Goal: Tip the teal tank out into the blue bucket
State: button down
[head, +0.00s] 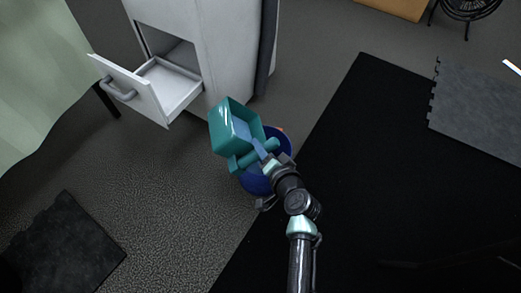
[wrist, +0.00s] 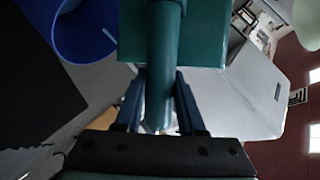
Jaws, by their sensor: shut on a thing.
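The teal tank (head: 232,125) is an open box with a bar-like handle. It is held above the blue bucket (head: 255,183), which stands on the floor and is partly hidden by the tank and my arm. My gripper (head: 264,158) is shut on the tank's handle. In the wrist view, the two blue fingers of my gripper (wrist: 160,95) stand on either side of the teal handle, with the tank's teal wall (wrist: 205,35) behind it. The bucket's blue rim (wrist: 55,30) shows at the upper left there. I cannot make out any contents in the tank.
A white cabinet (head: 225,50) with an open drawer (head: 150,90) stands behind and left of the tank. A black mat (head: 370,170) covers the floor to the right. A pale green surface (head: 40,80) is at the far left, and a fan (head: 468,10) is at the top right.

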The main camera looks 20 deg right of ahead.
jog(key=d+f+m+t+y+b, duration=0.1)
jog(key=d+f+m+y+b, duration=0.2)
jog(key=b, duration=0.7)
jog(key=shift+s+d+f+m+t+y+b, duration=0.25)
jog(key=shift+d+f+m+t+y+b, duration=0.15)
jog(key=shift+d+f+m, duration=0.65)
dwell(0.6)
jog(key=shift+f+m, duration=0.15)
jog(key=shift+m, duration=0.1)
dwell(2.4)
